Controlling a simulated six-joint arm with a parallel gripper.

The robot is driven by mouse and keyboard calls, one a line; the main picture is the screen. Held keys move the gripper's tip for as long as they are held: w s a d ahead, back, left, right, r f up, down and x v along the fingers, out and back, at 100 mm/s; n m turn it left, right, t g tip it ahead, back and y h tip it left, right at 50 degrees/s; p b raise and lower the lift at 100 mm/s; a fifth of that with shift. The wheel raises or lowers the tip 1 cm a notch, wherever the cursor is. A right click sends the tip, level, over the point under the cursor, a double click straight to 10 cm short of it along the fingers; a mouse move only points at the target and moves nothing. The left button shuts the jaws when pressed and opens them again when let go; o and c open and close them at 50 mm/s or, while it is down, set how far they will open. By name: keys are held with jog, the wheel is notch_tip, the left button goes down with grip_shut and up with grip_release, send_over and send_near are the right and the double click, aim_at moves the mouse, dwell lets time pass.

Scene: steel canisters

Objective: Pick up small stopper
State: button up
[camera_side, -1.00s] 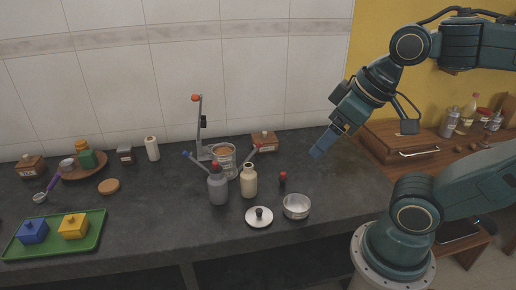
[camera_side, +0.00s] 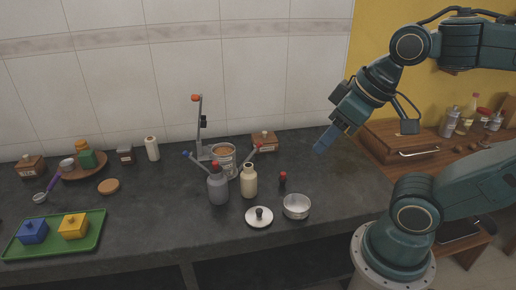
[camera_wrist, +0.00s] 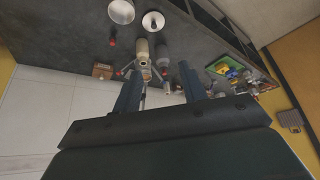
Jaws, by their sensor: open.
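A small stopper (camera_side: 283,178) with a red top and dark lower part stands on the dark counter, behind the steel bowl. It also shows near the top of the wrist view (camera_wrist: 112,42). My gripper (camera_side: 323,141) is high above the counter, up and to the right of the stopper, well apart from it. In the wrist view its two blue fingers (camera_wrist: 160,78) are spread with nothing between them. A grey bottle (camera_side: 217,188) with a red top and an open cream bottle (camera_side: 249,182) stand left of the stopper.
The steel bowl (camera_side: 296,206) and a white lid with a black knob (camera_side: 259,217) lie near the front edge. A green tray (camera_side: 98,237) is far left. The counter right of the stopper is clear.

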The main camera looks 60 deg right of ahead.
jog(key=shift+w, duration=0.1)
jog(key=n+g, duration=0.6)
jog(key=n, duration=1.2)
send_over(283, 173)
notch_tip(283, 173, down, 17)
jog(key=shift+f, duration=4.3)
jog(key=shift+a+f, duration=0.1)
jog(key=shift+f, duration=2.5)
